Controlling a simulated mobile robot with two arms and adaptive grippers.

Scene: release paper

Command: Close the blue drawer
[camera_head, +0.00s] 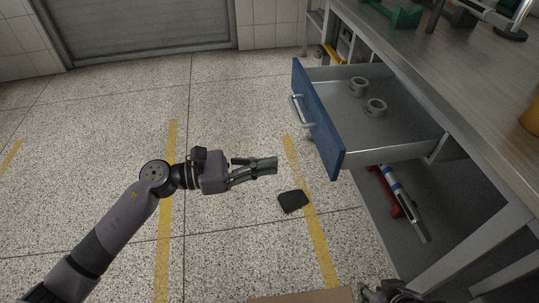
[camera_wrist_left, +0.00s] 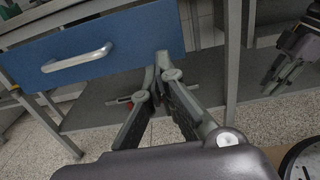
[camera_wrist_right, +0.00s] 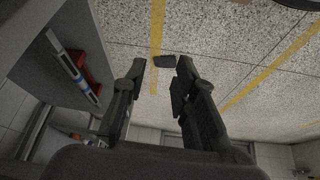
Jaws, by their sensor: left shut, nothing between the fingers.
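The blue drawer (camera_head: 316,118) is pulled out from the metal workbench, its blue front facing left with a silver handle (camera_head: 298,107).
The workbench top (camera_head: 440,55) stands on the right, with a green tool (camera_head: 400,16) at its back. A lower shelf holds a white-and-blue tube (camera_head: 403,200) and a red item. A black flat object (camera_head: 292,201) lies on the floor.

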